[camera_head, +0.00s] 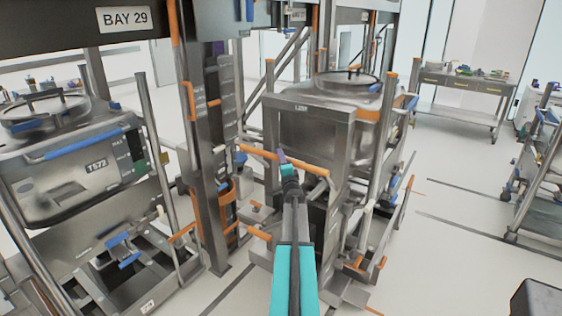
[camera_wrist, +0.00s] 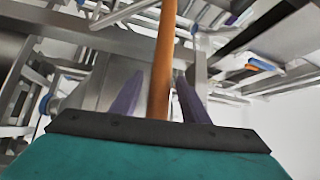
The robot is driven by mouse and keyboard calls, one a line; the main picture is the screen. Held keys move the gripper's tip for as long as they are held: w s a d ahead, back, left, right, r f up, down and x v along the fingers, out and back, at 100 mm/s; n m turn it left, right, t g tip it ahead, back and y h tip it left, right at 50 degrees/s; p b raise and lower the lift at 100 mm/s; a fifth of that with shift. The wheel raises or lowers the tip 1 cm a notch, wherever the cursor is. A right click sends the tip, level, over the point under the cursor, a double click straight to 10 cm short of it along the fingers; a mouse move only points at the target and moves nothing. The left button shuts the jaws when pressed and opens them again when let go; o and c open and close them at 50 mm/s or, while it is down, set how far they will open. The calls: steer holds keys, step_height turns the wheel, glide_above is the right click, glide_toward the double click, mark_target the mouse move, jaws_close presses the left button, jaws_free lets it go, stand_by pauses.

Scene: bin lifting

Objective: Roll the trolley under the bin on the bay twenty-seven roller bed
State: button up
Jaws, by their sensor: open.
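A steel trolley frame with an orange push bar (camera_head: 310,168) stands in the middle of the head view. My gripper (camera_head: 284,160) is at this bar, near its middle. In the wrist view the orange bar (camera_wrist: 162,70) runs between the two purple fingers of my gripper (camera_wrist: 158,97), which are open and apart on either side. Whether they touch it I cannot tell. A steel bin (camera_head: 345,88) with a round lid sits behind the trolley's front panel (camera_head: 305,130). No sign reading bay twenty-seven is legible.
A sign (camera_head: 124,19) reads BAY 29 at the upper left. Below it stands another bin (camera_head: 70,175) marked T572. A steel post (camera_head: 203,180) with orange fittings rises left of the trolley. A workbench (camera_head: 460,85) stands at the back right. Open floor (camera_head: 450,210) lies to the right.

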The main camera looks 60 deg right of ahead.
steer(key=b+v, duration=0.1)
steer(key=v, duration=1.2)
steer(key=shift+s+a, duration=0.2)
steer(key=shift+s, duration=0.05)
steer(key=shift+f, duration=0.1)
stand_by(0.6)
